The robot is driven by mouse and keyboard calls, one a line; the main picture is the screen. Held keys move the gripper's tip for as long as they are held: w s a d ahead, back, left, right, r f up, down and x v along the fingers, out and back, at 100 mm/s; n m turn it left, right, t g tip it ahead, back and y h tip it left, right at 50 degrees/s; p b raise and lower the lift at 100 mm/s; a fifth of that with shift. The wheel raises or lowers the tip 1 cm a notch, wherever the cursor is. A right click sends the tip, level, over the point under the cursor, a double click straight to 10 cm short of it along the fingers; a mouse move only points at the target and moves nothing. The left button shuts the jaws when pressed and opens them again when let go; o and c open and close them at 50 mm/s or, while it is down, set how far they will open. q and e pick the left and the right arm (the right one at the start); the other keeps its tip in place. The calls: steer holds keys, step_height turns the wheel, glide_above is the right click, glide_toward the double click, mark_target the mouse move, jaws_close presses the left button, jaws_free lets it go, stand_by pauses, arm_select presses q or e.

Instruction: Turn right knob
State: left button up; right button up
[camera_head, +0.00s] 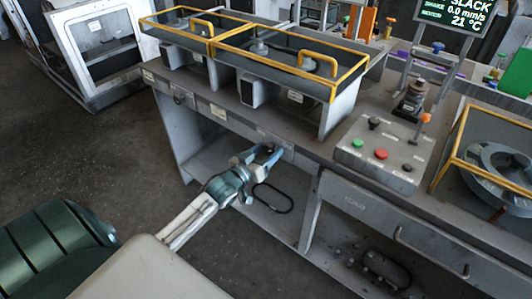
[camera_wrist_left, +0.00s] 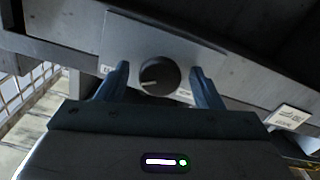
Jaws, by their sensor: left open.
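A round dark knob (camera_wrist_left: 160,75) sits on a grey plate on the bench's front edge in the left wrist view. A short pale mark on it points left. My left gripper (camera_wrist_left: 160,85) is open, with one blue finger on each side of the knob and a visible gap on both sides. In the head view my left gripper (camera_head: 266,155) reaches the bench front below the tabletop, where the knob (camera_head: 269,149) shows small and dark between the fingers. I cannot tell how deep the fingertips are around it. My right gripper is not in view.
The bench (camera_head: 320,135) carries yellow-framed guards (camera_head: 290,75) and a control box (camera_head: 385,150) with coloured buttons. A black loop (camera_head: 272,198) lies on the lower shelf. Floor (camera_head: 90,150) on the left is clear.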

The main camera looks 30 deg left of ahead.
arm_select(q)
steer(key=c, duration=1)
steer(key=shift+o, duration=0.2)
steer(key=shift+m, duration=0.3)
steer(key=shift+m+b, duration=0.3)
steer(key=shift+m, duration=0.2)
steer(key=m+b, duration=0.1)
steer(key=m, duration=0.4)
steer(key=m+b, duration=0.1)
steer(key=m, duration=0.2)
steer(key=shift+m+b, duration=0.45)
steer(key=shift+m, duration=0.75)
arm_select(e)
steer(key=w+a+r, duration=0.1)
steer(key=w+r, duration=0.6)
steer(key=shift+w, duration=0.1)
